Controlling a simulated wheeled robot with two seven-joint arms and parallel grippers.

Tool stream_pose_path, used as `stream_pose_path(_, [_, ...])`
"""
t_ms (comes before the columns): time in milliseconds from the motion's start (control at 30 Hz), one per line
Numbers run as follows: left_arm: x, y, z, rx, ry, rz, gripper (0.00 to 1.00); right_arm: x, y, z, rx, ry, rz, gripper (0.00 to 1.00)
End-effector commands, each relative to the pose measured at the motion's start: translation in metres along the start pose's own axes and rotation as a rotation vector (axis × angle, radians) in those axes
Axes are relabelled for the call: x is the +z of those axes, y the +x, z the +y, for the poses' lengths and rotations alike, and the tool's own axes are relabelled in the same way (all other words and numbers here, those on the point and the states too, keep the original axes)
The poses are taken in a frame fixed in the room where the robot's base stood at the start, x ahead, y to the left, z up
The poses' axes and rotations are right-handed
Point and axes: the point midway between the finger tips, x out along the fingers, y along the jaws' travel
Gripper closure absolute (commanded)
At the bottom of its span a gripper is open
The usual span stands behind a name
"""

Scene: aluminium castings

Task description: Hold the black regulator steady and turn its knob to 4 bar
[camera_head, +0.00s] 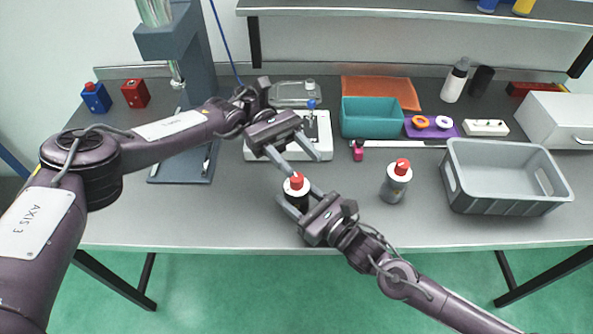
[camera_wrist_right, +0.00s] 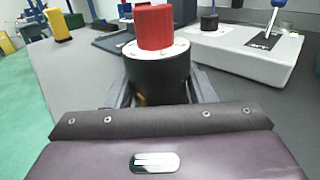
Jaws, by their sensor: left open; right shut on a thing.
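The black regulator (camera_head: 295,200) stands upright on the grey bench with a white dial ring and a red knob (camera_head: 297,181). My right gripper (camera_head: 296,195) is shut on its black body from the front. In the right wrist view the body (camera_wrist_right: 158,80) sits between the fingers, with the red knob (camera_wrist_right: 155,27) clear above them. My left gripper (camera_head: 303,166) is open and empty, its fingers pointing down towards the knob from behind. The left fingers do not show around the knob in the right wrist view. The knob's setting is too small to read.
A grey regulator (camera_head: 394,190) with a red knob stands to the right. A white device (camera_head: 318,135) with a blue-topped lever is behind. A grey crate (camera_head: 507,201), teal bin (camera_head: 371,130) and purple tray (camera_head: 446,132) lie right. The bench front (camera_head: 200,225) is bare at left.

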Motion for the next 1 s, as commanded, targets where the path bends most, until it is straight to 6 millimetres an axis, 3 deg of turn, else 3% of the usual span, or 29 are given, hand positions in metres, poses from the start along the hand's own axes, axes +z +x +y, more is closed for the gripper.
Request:
stream_pose_path(200, [0.025,0.0,0.0,0.0,0.002,0.0,0.54,0.0,0.0,0.0,-0.001,0.0,0.001,0.82])
stream_pose_path(633, [0.028,0.003,0.001,0.003,0.0,-0.01,0.54,0.0,0.0,0.0,-0.001,0.0,0.0,0.82])
stream_pose_path(833, [0.026,0.037,0.008,0.069,-0.007,-0.161,0.54,0.0,0.0,0.0,-0.001,0.0,0.0,0.82])
stream_pose_path(1000, [0.052,0.072,0.013,0.19,-0.039,-0.435,0.54,0.0,0.0,0.0,-0.001,0.0,0.001,0.82])
